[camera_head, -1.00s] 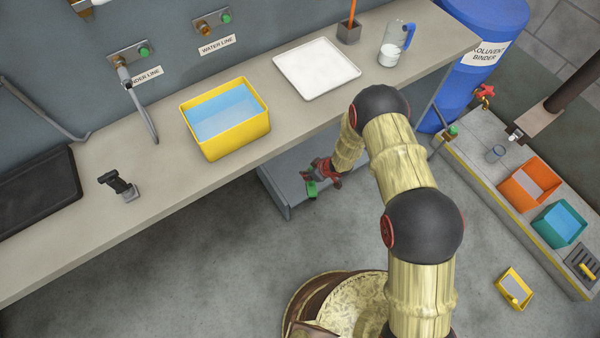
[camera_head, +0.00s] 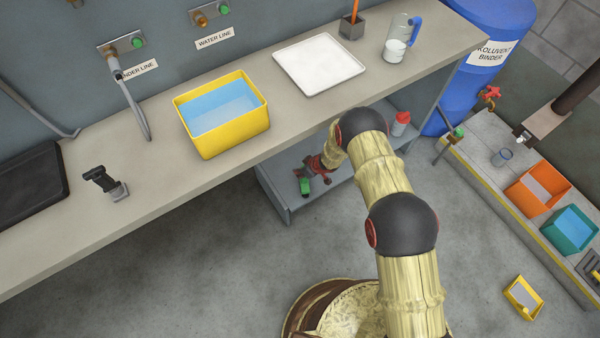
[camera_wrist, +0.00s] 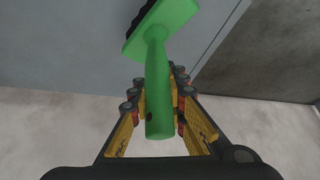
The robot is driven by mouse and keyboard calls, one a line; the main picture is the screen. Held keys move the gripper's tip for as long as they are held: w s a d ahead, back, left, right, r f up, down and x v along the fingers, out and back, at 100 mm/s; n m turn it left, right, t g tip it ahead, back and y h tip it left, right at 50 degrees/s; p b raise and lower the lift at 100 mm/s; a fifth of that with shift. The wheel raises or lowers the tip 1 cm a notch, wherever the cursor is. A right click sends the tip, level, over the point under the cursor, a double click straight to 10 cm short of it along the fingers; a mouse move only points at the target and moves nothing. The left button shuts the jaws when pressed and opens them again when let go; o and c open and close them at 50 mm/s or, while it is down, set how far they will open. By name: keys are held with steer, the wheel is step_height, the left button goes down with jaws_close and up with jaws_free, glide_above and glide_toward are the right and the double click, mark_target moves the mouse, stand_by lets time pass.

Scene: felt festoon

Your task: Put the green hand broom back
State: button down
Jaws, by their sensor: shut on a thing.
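The green hand broom shows in the wrist view (camera_wrist: 160,75), its handle between the fingers and its head with dark bristles at the top. My gripper (camera_wrist: 158,100) is shut on the handle. In the head view the broom (camera_head: 305,186) is a small green patch below my gripper (camera_head: 312,172). They are at the grey lower shelf (camera_head: 277,187) under the bench. I cannot tell whether the broom touches the shelf.
A red-capped bottle (camera_head: 400,124) stands on the lower shelf to the right of my arm. The bench top (camera_head: 150,183) overhangs the shelf and carries a yellow tub (camera_head: 220,140), a white tray (camera_head: 320,64) and a jug (camera_head: 397,42).

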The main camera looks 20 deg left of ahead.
steer(key=c, duration=1.7)
jaws_free()
steer(key=shift+c, duration=0.2)
steer(key=shift+r, duration=0.1)
steer(key=p+v, duration=0.5)
steer(key=v, duration=0.7)
